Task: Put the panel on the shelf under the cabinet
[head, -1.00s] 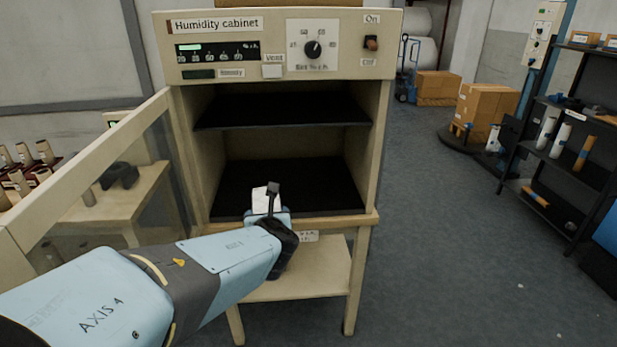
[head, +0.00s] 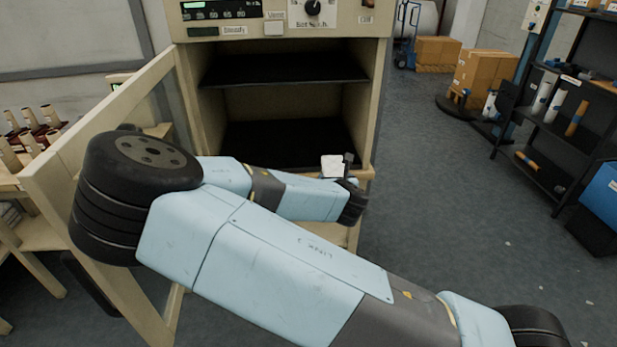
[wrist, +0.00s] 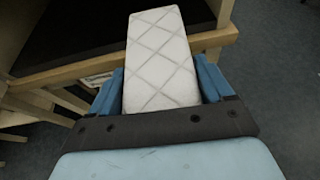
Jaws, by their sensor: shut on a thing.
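My gripper (head: 345,181) is shut on the panel, a pale quilted slab with crossing stitch lines (wrist: 160,62). In the wrist view the panel lies between the two blue fingers and points away from me, its far part overlapping the cabinet's front ledge. In the head view the panel (head: 331,165) is a small white patch at the right front of the cabinet's opening. The humidity cabinet (head: 377,110) stands open, with a dark upper shelf (head: 285,69) and dark floor (head: 262,140) inside. The shelf under the cabinet is mostly hidden behind my arm.
A side table with rolls (head: 30,135) is further left. Cartons (head: 487,88) and a dark rack (head: 565,130) stand at the right.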

